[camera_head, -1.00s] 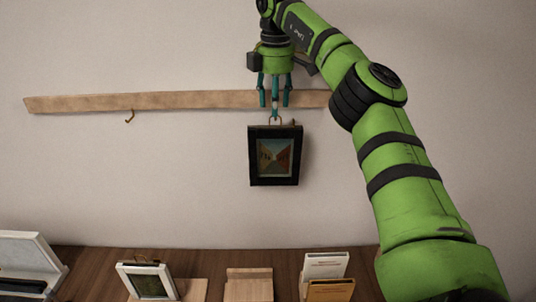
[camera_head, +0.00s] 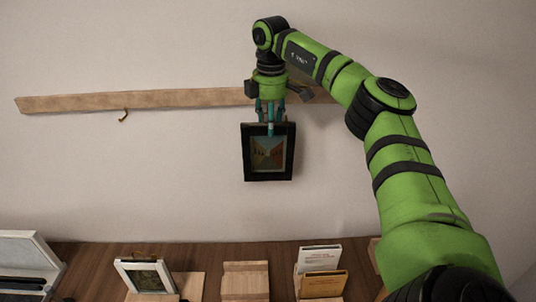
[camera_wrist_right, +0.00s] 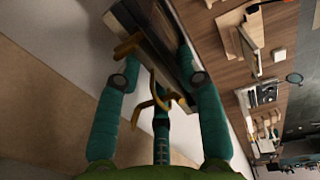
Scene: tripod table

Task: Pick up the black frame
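The black frame (camera_head: 267,158), with a small painting in it, hangs upright against the wall below the wooden rail. My right gripper (camera_head: 270,122) points down over its top edge, with one teal finger in front of the frame's upper part. In the right wrist view the fingers (camera_wrist_right: 160,85) are spread apart, and the dark frame (camera_wrist_right: 165,30) reaches in between their tips. Brass hook parts (camera_wrist_right: 158,103) show between the fingers. The fingers hide the frame's hanger in the head view, and contact is not clear. My left gripper is not in view.
The wooden rail (camera_head: 180,98) runs along the wall, with an empty hook (camera_head: 123,116) at left. Below, a table (camera_head: 100,262) holds a white-framed picture (camera_head: 148,277), a wooden stand (camera_head: 245,281) and books in a holder (camera_head: 322,283). The wall between is clear.

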